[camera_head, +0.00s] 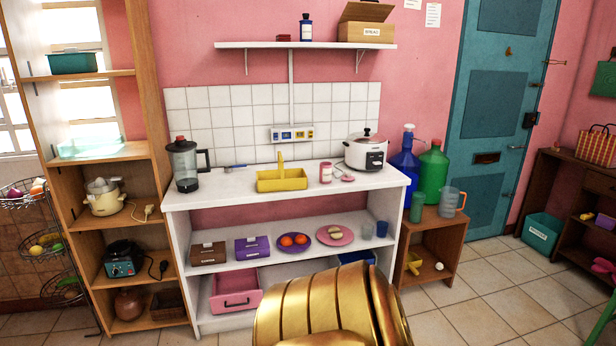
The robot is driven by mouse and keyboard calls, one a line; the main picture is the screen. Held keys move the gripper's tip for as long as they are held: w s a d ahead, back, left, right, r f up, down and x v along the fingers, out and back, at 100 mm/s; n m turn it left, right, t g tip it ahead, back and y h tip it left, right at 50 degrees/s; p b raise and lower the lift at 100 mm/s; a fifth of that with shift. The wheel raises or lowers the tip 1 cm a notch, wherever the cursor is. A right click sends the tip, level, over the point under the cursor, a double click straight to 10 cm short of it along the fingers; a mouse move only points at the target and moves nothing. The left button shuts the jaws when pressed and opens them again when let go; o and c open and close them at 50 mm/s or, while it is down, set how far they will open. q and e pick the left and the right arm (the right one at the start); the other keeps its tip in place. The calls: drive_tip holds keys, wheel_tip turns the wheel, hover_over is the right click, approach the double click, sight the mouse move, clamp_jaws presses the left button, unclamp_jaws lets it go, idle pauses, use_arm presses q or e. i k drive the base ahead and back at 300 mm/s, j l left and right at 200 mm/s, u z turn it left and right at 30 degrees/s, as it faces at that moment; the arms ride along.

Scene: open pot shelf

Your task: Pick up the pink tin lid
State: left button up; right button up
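A small pink lid (347,178) lies flat on the white counter top. It is just right of a pink tin (326,172) with a pale label, apart from or barely touching it; I cannot tell which. The tin stands upright, and at this size I cannot tell whether its top is open. Neither of my grippers shows in the head view.
A yellow caddy with an upright handle (282,180) stands left of the tin. A white rice cooker (366,152) stands close behind the lid. A blender (184,165) is at the counter's left end. The counter's front strip (235,195) is clear.

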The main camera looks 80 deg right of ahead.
sight(348, 177)
drive_tip(key=z, duration=3.05)
drive_tip(key=i, duration=0.2)
drive_tip(key=l+u, duration=0.05)
